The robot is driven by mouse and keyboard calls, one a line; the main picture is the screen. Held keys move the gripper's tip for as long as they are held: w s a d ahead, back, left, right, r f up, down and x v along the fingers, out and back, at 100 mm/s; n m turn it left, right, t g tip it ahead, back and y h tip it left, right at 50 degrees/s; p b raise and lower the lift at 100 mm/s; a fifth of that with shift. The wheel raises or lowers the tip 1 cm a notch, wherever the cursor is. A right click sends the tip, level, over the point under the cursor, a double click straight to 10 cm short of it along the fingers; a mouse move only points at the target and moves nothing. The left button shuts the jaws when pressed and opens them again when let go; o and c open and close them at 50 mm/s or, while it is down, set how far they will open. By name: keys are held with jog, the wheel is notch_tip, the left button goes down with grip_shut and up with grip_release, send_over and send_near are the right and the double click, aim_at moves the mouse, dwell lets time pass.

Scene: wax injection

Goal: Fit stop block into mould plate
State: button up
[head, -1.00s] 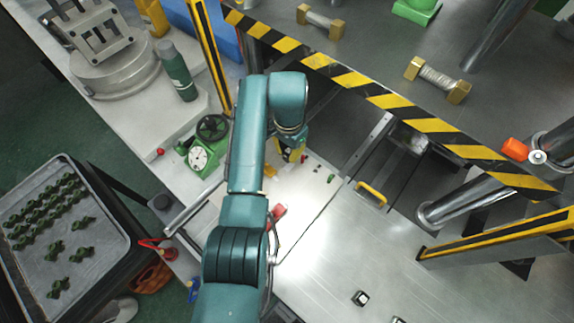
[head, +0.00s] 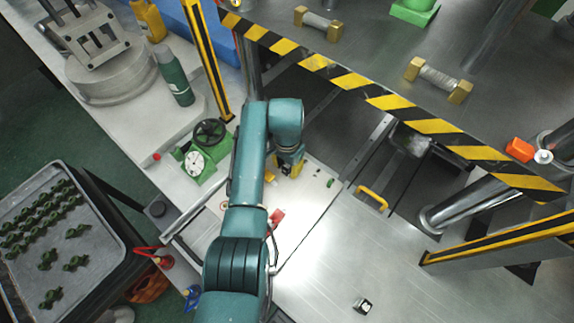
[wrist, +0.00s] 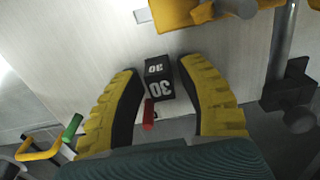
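The stop block (wrist: 158,80) is a small black cube marked "30" in white. In the head view my gripper (head: 289,168) is over the pale mould plate (head: 310,205), left of the centre, and the arm hides part of the plate. The plate (wrist: 75,55) fills the background of the wrist view; the block's height above it is unclear.
A yellow handle (head: 372,197) lies right of the plate. A striped press edge (head: 365,95) crosses behind it. A green gauge stand (head: 203,155) is left of the arm. A tray (head: 100,235) of green pieces stands left.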

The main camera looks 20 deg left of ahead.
aim_at(287, 166)
notch_tip(287, 166, up, 12)
jog(key=p, duration=0.2)
jog(key=shift+r, duration=0.15)
dwell(0.5)
